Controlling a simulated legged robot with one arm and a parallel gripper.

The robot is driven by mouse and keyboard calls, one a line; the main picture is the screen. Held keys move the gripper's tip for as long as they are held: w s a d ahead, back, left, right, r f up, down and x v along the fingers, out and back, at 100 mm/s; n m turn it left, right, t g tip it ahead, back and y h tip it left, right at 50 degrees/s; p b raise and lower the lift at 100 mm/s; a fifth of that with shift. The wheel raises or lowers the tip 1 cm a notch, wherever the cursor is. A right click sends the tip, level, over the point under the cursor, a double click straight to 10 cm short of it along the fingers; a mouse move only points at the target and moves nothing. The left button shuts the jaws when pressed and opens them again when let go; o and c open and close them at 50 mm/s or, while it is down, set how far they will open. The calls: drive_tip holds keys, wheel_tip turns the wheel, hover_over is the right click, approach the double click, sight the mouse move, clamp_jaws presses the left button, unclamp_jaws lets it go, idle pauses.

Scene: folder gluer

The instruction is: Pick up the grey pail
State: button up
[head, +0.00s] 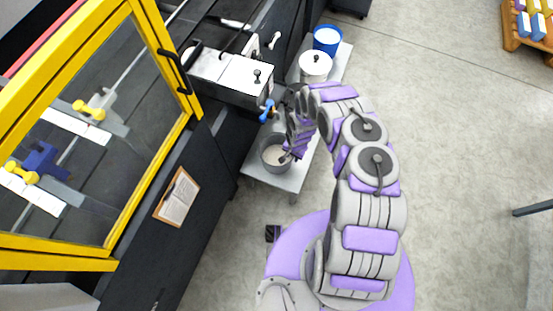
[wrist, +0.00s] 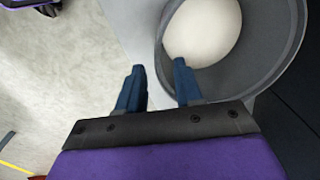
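The grey pail (head: 267,164) stands upright on a light grey shelf (head: 296,178), at the shelf's near end in the head view. Pale, whitish contents show inside it. In the wrist view the pail (wrist: 262,62) fills the upper right. My gripper (head: 288,156) is at the right side of the pail's rim. In the wrist view its two blue fingers (wrist: 159,74) are spread apart. The right finger overlaps the pail's opening, and the left finger is outside it, over the shelf. Whether either finger touches the rim cannot be told.
On the same shelf stand a white lidded pot (head: 315,68) and a blue container (head: 327,39). The dark machine (head: 215,150) with a yellow-framed door (head: 160,55) and a clipboard (head: 177,197) borders the shelf on the left. Open floor (head: 445,130) lies to the right.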

drive_tip(key=f+b, duration=0.1)
drive_tip(key=f, duration=0.1)
drive_tip(key=f+b, duration=0.1)
drive_tip(key=f, duration=0.4)
drive_tip(key=shift+w+a+b, duration=0.25)
drive_tip(key=shift+w+b, duration=0.1)
drive_tip(key=shift+b, duration=0.05)
clamp_jaws()
idle(1.1)
